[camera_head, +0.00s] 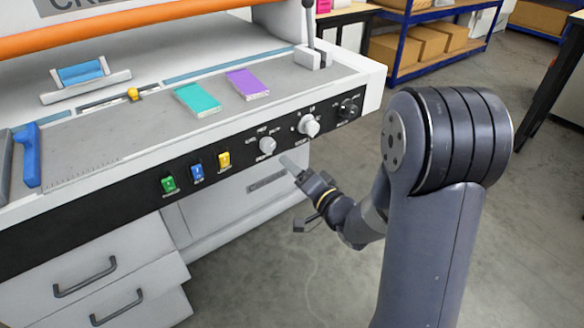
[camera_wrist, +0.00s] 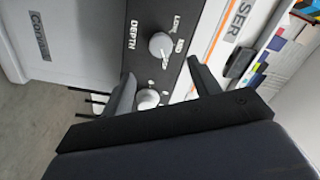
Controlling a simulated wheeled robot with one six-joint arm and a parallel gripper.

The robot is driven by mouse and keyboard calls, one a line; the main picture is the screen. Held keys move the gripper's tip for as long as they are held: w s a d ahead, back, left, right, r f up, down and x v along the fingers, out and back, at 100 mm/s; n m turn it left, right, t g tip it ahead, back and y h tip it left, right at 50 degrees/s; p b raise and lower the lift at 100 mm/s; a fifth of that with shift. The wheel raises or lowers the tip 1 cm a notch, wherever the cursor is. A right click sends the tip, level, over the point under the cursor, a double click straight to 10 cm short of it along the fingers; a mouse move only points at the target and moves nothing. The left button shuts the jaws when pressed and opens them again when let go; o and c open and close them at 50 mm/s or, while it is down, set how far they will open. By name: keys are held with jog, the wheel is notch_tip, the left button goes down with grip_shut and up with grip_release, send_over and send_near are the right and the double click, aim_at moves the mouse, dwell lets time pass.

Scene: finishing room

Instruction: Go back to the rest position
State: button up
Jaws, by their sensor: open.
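My gripper (camera_head: 287,164) is in front of the black control panel (camera_head: 230,163) of a white machine, just below and right of a light grey knob (camera_head: 267,146). In the wrist view its two dark fingers (camera_wrist: 160,78) are spread apart with nothing held between them. Beyond the fingers, that view shows the black panel with the word DEPTH, a grey dial (camera_wrist: 160,45) and another round knob (camera_wrist: 148,98) partly hidden by my gripper. I cannot tell whether a finger touches the panel.
Green, blue and yellow switches (camera_head: 224,160) sit left of the knob; another grey knob (camera_head: 309,125) and a black one (camera_head: 348,108) sit right. A teal pad (camera_head: 198,100) and purple pad (camera_head: 247,84) lie on the machine bed.

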aim_at(270, 148)
jog(key=x, duration=1.1)
jog(key=shift+s+b, duration=0.1)
jog(key=shift+b, duration=0.2)
